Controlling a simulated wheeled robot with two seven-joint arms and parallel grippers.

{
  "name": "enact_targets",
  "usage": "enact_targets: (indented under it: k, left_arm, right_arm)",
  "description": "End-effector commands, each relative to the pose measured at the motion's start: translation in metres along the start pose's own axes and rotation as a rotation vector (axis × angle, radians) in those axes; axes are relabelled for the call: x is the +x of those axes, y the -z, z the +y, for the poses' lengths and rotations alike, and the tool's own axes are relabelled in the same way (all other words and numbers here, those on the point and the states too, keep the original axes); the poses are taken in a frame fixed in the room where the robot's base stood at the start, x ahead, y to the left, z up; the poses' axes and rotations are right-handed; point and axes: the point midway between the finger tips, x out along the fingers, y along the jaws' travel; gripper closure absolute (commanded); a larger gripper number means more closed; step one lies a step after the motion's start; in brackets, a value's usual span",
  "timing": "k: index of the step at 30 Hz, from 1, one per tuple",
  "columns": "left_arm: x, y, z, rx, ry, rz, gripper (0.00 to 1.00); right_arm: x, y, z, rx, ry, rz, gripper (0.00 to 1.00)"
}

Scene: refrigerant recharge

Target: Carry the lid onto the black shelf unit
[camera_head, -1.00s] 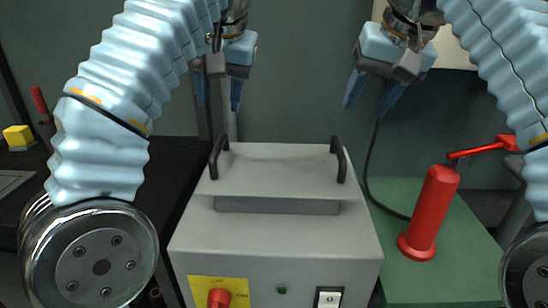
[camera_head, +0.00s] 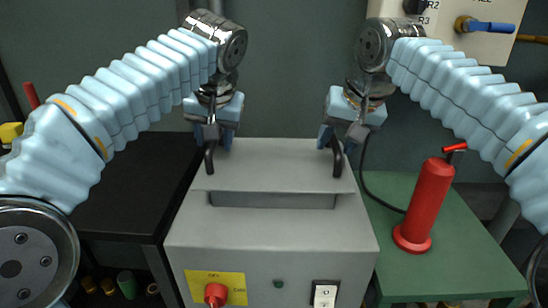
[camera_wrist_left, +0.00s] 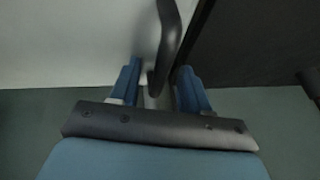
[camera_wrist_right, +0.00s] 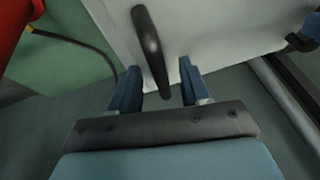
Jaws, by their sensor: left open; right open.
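The grey lid (camera_head: 272,168) sits on top of the grey machine box, with a black handle at each side. My left gripper (camera_head: 215,142) is open at the left handle (camera_head: 209,160); in the left wrist view the handle (camera_wrist_left: 168,40) runs in between the open fingers (camera_wrist_left: 157,88). My right gripper (camera_head: 341,140) is open at the right handle (camera_head: 337,158); in the right wrist view that handle (camera_wrist_right: 150,48) reaches toward the gap between the open fingers (camera_wrist_right: 160,88). The black shelf unit (camera_head: 130,195) stands left of the machine, its top bare near the machine.
A red pump (camera_head: 428,200) stands on a green table (camera_head: 455,240) at the right, with a black hose behind. A panel with a blue valve (camera_head: 490,27) is on the back wall. The machine front has a red knob (camera_head: 216,293) and a switch (camera_head: 325,294).

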Motion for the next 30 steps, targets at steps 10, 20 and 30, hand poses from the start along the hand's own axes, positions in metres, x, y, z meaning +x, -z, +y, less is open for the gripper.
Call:
enact_targets:
  k: [10, 20, 30]
  left_arm:
    - [0.016, 0.0, 0.0, 0.0, -0.001, 0.0, 0.53]
    - [0.015, 0.0, 0.0, 0.0, 0.0, 0.0, 0.78]
    - [0.015, 0.0, 0.0, 0.0, 0.0, 0.0, 1.0]
  right_arm:
    - [0.016, 0.0, 0.0, 0.001, 0.0, 0.0, 0.53]
    - [0.015, 0.0, 0.0, 0.0, 0.0, 0.0, 0.78]
    - [0.015, 0.0, 0.0, 0.0, 0.0, 0.0, 1.0]
